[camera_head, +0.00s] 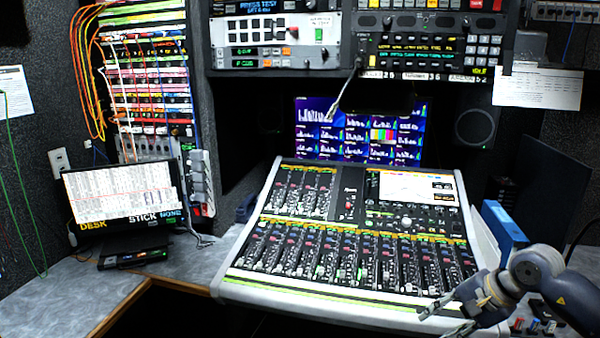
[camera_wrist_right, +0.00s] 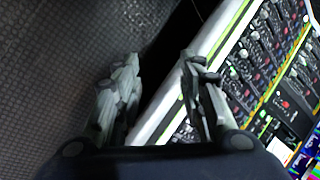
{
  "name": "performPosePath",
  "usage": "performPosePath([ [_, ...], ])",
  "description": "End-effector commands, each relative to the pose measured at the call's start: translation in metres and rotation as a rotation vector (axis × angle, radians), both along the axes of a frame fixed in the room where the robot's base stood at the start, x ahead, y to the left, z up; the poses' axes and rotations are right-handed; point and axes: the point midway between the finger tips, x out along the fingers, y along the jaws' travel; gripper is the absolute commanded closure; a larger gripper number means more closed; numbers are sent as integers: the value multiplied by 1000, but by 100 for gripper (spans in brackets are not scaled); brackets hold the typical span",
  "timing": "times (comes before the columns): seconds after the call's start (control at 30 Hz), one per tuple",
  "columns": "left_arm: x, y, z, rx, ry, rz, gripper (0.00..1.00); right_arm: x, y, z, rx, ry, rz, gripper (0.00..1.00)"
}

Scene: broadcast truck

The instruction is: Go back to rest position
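My right gripper (camera_head: 447,318) is at the lower right of the head view, in front of the right front corner of the mixing console (camera_head: 330,292). In the right wrist view its two fingers (camera_wrist_right: 160,85) stand apart with nothing between them. The console's front edge lies behind the right finger in that view. I cannot tell whether that finger touches the edge. My left gripper is not in view.
A desk (camera_head: 60,300) with a wooden edge holds a small monitor (camera_head: 122,193) at left. A blue box (camera_head: 503,228) stands right of the console, near my right arm. A screen (camera_head: 360,130) and rack panels (camera_head: 430,45) are behind. Cables hang at left.

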Motion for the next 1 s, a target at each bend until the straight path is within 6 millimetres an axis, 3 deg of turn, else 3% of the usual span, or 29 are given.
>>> performPosePath([
  [0.1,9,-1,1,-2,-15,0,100,5,36,-23,238,93,-118,63],
  [0.23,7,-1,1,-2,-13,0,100,14,76,-48,565,247,-322,63],
  [0.37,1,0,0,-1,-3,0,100,30,106,-87,1009,515,-685,63],
  [0.47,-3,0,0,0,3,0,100,42,103,-136,1368,770,-1068,63],
  [0.53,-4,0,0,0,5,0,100,41,89,-185,1596,944,-1368,63],
  [0.63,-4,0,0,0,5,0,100,26,65,-254,1836,1123,-1745,63],
  [0.7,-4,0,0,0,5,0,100,5,50,-302,1962,1211,-1982,63],
  [0.73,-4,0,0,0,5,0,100,-7,44,-321,-2002,-1236,2075,63],
  [0.87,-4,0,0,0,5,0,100,-65,26,-400,-1667,-1008,1909,63],
  [1.0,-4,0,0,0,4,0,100,-144,17,-473,-1369,-774,1737,63],
])
